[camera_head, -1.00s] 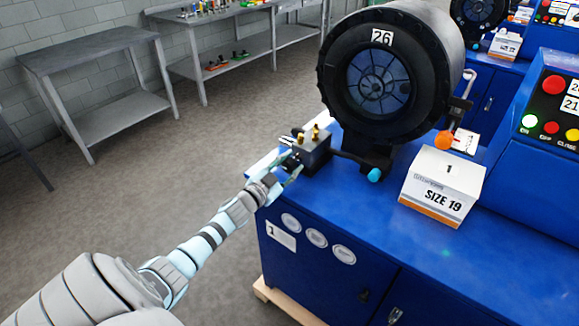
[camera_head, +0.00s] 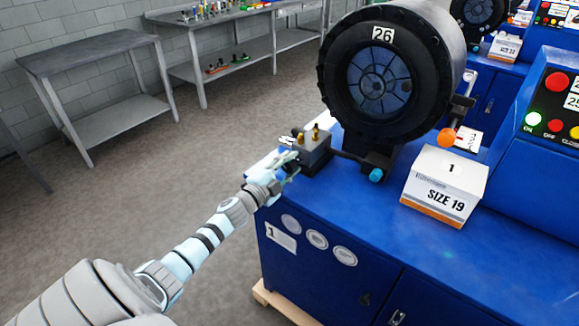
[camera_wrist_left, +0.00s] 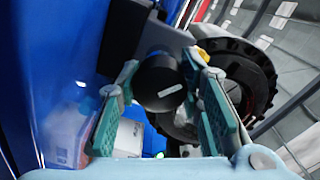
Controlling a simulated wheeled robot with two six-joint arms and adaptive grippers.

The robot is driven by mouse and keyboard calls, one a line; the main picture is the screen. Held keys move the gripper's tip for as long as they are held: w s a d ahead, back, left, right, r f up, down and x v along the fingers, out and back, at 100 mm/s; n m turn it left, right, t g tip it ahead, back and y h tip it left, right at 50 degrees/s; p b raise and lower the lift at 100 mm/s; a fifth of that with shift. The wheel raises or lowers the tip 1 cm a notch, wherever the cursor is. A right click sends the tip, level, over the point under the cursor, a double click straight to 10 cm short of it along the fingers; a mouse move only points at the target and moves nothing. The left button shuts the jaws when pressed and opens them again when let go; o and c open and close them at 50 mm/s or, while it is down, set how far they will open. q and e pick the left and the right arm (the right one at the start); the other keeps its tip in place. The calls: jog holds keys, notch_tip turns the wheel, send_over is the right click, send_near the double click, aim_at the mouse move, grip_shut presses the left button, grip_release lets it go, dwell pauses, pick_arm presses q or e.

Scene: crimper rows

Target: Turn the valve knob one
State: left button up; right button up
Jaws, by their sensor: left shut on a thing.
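The valve knob (camera_wrist_left: 158,80) is a dark round cap with a small white mark, on the side of a dark grey valve block (camera_head: 313,150) with brass fittings. The block sits at the left corner of the blue machine bench marked 1. My left gripper (camera_head: 287,163) is at the block's left side, shut on the knob. In the left wrist view its two teal-padded fingers (camera_wrist_left: 160,68) stand on either side of the knob. In the head view the fingers mostly hide the knob. My right gripper is not in view.
A large black crimper head (camera_head: 382,80) numbered 26 stands behind the block. A "SIZE 19" box (camera_head: 445,185) and a control panel (camera_head: 557,110) are to the right. Grey tables (camera_head: 90,50) stand by the wall. The floor left of the bench is clear.

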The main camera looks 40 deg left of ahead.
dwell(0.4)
pick_arm(q)
jog(key=o, duration=1.2)
jog(key=shift+c, duration=0.2)
